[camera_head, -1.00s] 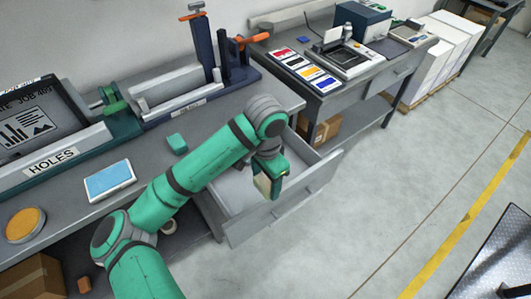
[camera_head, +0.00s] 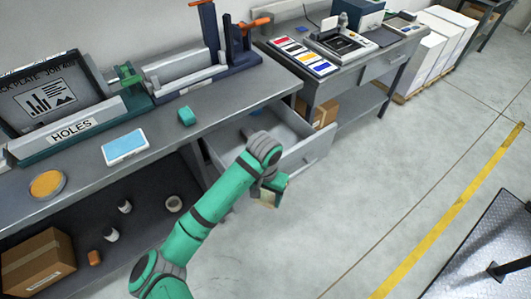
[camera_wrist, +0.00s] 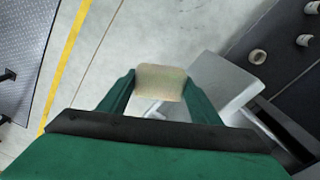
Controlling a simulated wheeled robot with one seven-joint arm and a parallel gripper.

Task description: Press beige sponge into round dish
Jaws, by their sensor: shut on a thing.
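My gripper (camera_head: 274,188) is shut on the beige sponge (camera_wrist: 160,82), which sits between the two green fingers in the wrist view. In the head view the sponge (camera_head: 267,199) shows only in part under the gripper, held in the air in front of the open drawer. The round dish (camera_head: 45,199), with an orange-yellow fill, stands on the grey bench at the far left, well apart from my gripper. It does not show in the wrist view.
A pulled-out drawer (camera_head: 303,158) juts from the bench.

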